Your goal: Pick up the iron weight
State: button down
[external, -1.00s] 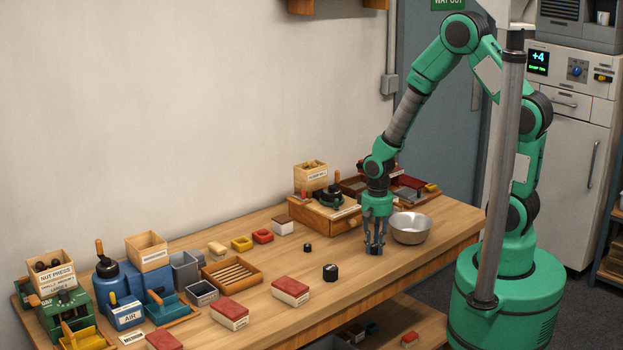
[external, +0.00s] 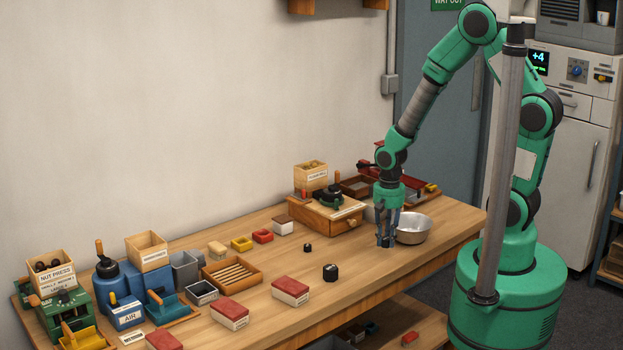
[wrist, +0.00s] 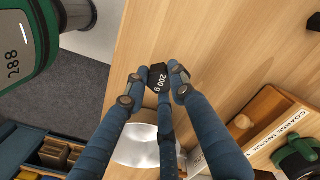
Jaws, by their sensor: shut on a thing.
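My gripper (external: 386,241) is low over the right part of the bench, just left of the steel bowl. In the wrist view my gripper (wrist: 155,88) has its blue fingers closed around a black iron weight (wrist: 158,76) marked "200 g". The fingers hide parts of its sides. In the external view the held weight is mostly hidden between the fingertips, and I cannot tell how far it is above the wood. A larger black weight (external: 330,272) and a small black one (external: 308,247) stand on the bench to the left.
The steel bowl (external: 413,236) stands close to the right of my gripper. The wooden grinder box (external: 325,215) is behind it to the left. Red-topped boxes (external: 290,290) and a slatted tray (external: 232,274) lie further left. Bare wood lies in front, up to the bench edge.

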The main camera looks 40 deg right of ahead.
jog(key=s+d+r+p, duration=0.1)
jog(key=s+d, duration=0.1)
jog(key=s, duration=0.9)
jog(key=shift+s, duration=0.3)
jog(key=shift+d, duration=0.1)
jog(key=shift+w, duration=0.1)
jog(key=w+a, duration=0.3)
jog(key=w, duration=0.1)
jog(key=w+a+p, duration=0.1)
jog(key=w+a, duration=0.2)
jog(key=w, duration=0.1)
jog(key=w+a+r, duration=0.1)
jog(key=w+a, duration=0.2)
jog(key=w, duration=0.2)
jog(key=shift+w+a+r, duration=0.1)
jog(key=shift+a, duration=0.25)
jog(key=shift+m, duration=0.5)
jog(key=w+a, duration=0.3)
jog(key=a, duration=0.1)
jog(key=w+a+p, duration=0.1)
jog(key=w+a, duration=0.2)
jog(key=a, duration=0.2)
jog(key=w+a+f, duration=0.1)
jog(key=w+a, duration=0.3)
jog(key=shift+w+a, duration=0.1)
jog(key=shift+a, duration=0.1)
jog(key=shift+w, duration=0.1)
